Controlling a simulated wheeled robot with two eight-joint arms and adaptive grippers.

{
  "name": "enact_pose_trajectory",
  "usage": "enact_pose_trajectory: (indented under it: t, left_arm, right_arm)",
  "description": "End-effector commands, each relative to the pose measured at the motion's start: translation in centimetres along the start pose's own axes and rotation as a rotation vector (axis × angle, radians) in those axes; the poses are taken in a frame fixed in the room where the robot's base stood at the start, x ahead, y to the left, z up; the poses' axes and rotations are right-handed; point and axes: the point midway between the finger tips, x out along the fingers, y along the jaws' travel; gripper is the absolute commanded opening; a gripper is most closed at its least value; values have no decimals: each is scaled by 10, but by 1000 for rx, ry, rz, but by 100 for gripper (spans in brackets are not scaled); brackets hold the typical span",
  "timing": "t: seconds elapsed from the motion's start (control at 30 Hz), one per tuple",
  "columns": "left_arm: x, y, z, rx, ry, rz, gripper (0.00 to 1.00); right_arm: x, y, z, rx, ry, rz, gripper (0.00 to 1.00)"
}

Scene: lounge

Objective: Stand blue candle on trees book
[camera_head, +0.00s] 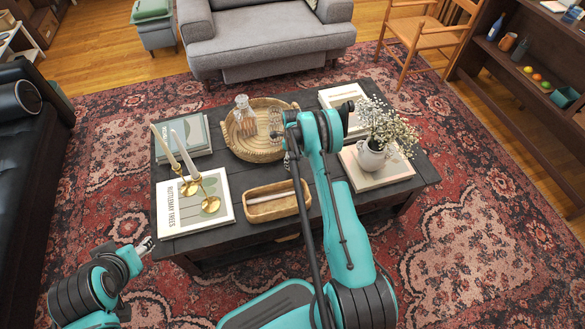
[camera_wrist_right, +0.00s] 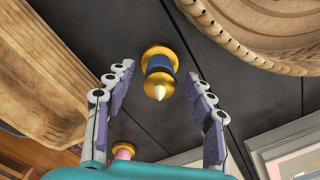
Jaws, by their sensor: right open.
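The blue candle (camera_wrist_right: 158,64) shows in the right wrist view as a short blue body with gold ends and a pale tip. It stands on the dark table, between the spread fingers of my right gripper (camera_wrist_right: 158,78), which is open with a gap on both sides. In the head view my right arm mostly hides this spot. The trees book (camera_head: 171,220), white with a green title, lies flat at the table's front left. Two brass candlesticks with tall candles (camera_head: 162,148) (camera_head: 184,155) stand on it. My left gripper (camera_head: 147,245) is low, left of the table; its jaws are too small to read.
In the right wrist view a pink candle (camera_wrist_right: 123,149) is partly hidden near my gripper's base. A wooden tray (camera_head: 265,214) lies right of the trees book. A round woven tray (camera_head: 240,146) holds a glass decanter. A flower vase (camera_head: 371,157) stands on a book at right.

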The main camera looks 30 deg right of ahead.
Motion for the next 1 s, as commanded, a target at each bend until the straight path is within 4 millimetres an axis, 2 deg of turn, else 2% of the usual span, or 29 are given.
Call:
enact_pose_trajectory:
  t: [0.1, 0.3, 0.73, 0.87, 1.0]
  left_arm:
    - [-1, 0, -1, 0, 0, 0, 50]
    - [-1, 0, -1, 0, 0, 0, 50]
    - [-3, 0, -2, 0, 0, 0, 50]
    - [-8, 0, -6, 0, 0, 0, 50]
    - [-18, 0, -13, 0, 0, 0, 50]
  right_arm:
    - [-2, 0, 0, 0, 0, 0, 51]
    - [-2, 0, 0, 0, 0, 0, 0]
    - [-6, 0, 0, 0, 0, 0, 0]
    - [-17, 0, 0, -1, 0, 0, 0]
    - [-41, 0, 0, 0, 0, 0, 0]
